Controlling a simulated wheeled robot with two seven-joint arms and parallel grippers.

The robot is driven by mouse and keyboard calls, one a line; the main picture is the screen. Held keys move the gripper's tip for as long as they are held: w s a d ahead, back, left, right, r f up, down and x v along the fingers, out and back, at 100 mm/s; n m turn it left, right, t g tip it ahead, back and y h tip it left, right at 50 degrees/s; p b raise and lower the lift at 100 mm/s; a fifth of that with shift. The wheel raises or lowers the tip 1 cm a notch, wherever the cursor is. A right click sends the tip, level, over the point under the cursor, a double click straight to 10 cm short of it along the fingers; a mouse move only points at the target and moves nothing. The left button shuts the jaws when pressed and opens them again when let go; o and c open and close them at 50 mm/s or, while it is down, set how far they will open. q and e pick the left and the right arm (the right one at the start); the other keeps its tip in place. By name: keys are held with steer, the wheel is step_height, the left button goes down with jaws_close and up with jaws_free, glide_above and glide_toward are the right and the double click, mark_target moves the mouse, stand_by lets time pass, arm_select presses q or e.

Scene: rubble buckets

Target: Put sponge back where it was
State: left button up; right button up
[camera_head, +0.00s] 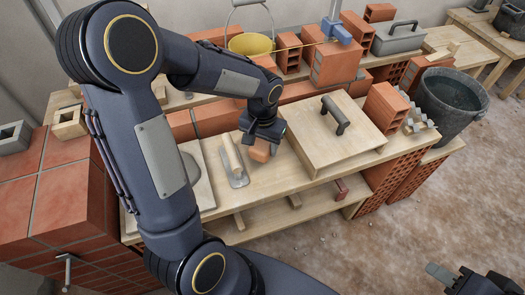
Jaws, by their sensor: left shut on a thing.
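The sponge (259,152) is a small orange-brown block. My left gripper (262,138) points down and is shut on it, at the wooden workbench (265,182). The sponge is just right of a trowel (236,164) with a wooden handle. I cannot tell whether it touches the bench top. The gripper hides its upper part. My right gripper (436,274) is at the bottom right edge, over the ground and away from the bench; its jaw opening is not clear.
A wooden board (300,148) with a dark handle lies right of the sponge. Behind stand red bricks (330,66), a yellow bucket (250,44) and a grey toolbox (397,38). A dark bucket (449,100) stands at the right. A pale board (197,172) lies at the left.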

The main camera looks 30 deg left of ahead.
arm_select(q)
steer(key=shift+f, duration=1.25)
steer(key=shift+f+b, duration=0.2)
steer(key=shift+b, duration=0.15)
steer(key=o, duration=1)
steer(key=shift+o, duration=0.2)
steer(key=shift+r, duration=0.1)
